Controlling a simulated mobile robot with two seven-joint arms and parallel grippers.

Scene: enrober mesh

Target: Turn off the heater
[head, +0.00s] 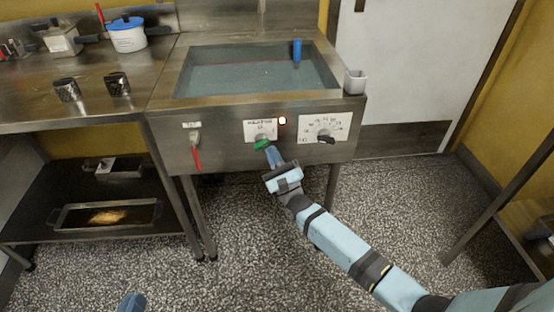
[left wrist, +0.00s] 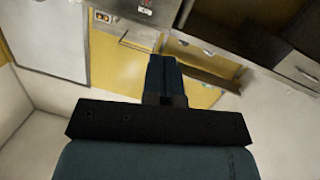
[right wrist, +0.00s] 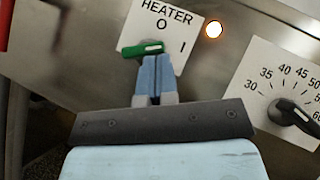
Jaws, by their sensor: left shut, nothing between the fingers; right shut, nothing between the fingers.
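The heater switch is a green knob (head: 262,145) on a white plate on the steel tank's front. In the right wrist view the knob (right wrist: 142,50) lies nearly level below "HEATER" and "O", with "I" to its right; a pale mark shows near its right end. A round lamp (head: 282,120) beside the plate glows white (right wrist: 215,29). My right gripper (head: 270,153) is shut and empty, its fingertips (right wrist: 155,60) just below the knob's right part; I cannot tell if they touch. My left gripper (left wrist: 163,75) is shut and empty, away from the tank; a blue part (head: 132,302) shows at the head view's bottom edge.
A temperature dial with a black knob (head: 325,137) is right of the heater plate. A red-handled lever (head: 197,155) is at left. The tank (head: 262,70) holds liquid and a blue object (head: 297,50). A steel counter (head: 45,110) stands left; the floor ahead is clear.

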